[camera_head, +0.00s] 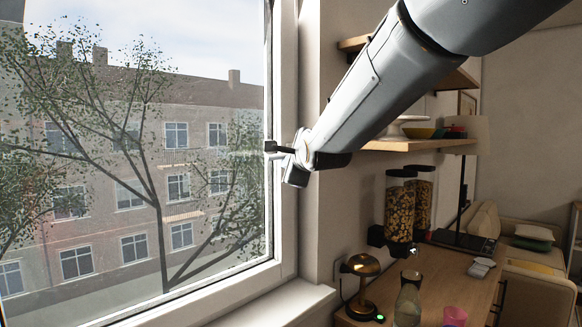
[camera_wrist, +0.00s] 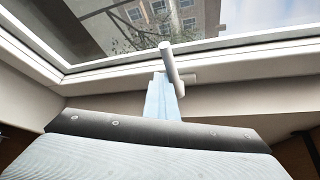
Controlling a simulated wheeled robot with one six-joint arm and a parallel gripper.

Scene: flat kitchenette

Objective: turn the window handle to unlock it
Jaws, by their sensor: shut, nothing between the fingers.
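The window handle (camera_wrist: 170,65) is a pale grey bar on a short stem at the window frame. In the wrist view it stands at the upper middle and leans slightly, its top end overlapping the glass. My gripper (camera_wrist: 160,100) shows there as narrow light-blue fingers, shut and empty. The fingers are right beside the lower end of the bar; I cannot tell if they touch it. In the head view my wrist hides most of the handle area, and my gripper's end is at the right side of the window frame (camera_head: 285,215).
Right of the window, wall shelves (camera_head: 420,145) hold bowls. Below, a wooden counter (camera_head: 440,280) carries food dispensers (camera_head: 400,205), a brass lamp (camera_head: 361,270), a glass carafe (camera_head: 408,300) and a pink cup (camera_head: 455,316). The window sill (camera_head: 270,305) is clear.

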